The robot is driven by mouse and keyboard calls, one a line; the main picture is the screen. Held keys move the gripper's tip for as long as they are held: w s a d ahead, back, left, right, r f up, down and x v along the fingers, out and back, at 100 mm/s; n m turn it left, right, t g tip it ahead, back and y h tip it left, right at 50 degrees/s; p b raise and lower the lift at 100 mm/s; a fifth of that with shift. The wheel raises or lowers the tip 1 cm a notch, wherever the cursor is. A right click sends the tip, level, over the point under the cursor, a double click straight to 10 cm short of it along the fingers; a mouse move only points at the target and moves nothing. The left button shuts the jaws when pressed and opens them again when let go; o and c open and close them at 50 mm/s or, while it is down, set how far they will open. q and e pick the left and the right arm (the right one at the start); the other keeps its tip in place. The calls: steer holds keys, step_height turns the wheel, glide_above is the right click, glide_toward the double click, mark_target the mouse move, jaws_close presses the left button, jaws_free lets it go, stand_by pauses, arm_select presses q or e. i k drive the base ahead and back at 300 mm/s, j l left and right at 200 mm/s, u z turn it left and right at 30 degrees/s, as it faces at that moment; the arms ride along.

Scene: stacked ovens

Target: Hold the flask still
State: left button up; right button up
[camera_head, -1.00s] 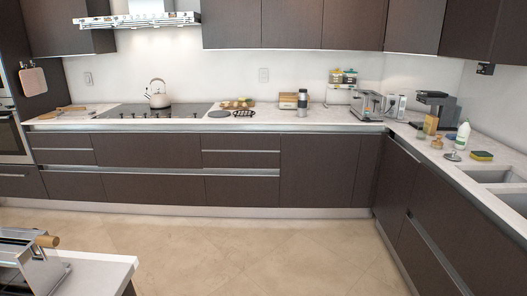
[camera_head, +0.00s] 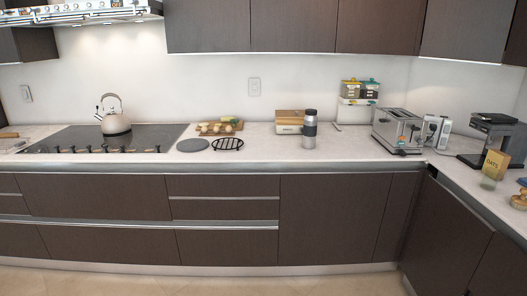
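A grey cylindrical flask (camera_head: 309,130) with a dark upper part stands upright on the light back counter (camera_head: 345,155), right of the middle of the head view. It stands close beside the right end of a small box with a wooden top (camera_head: 289,122). Neither of my grippers shows in the head view, and nothing is touching the flask.
A black trivet (camera_head: 228,144) and a round grey mat (camera_head: 193,145) lie left of the flask, with a food board (camera_head: 220,127) behind them. A kettle (camera_head: 115,117) stands on the hob. A toaster (camera_head: 397,131) stands to the right. Counter in front of the flask is clear.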

mark_target(311, 123)
steer(key=i+z, duration=0.1)
steer(key=i, duration=0.55)
steer(key=i+j+z, duration=0.15)
steer(key=i, duration=0.45)
steer(key=i+j+z, duration=0.1)
steer(key=i, duration=0.55)
steer(key=j, duration=0.1)
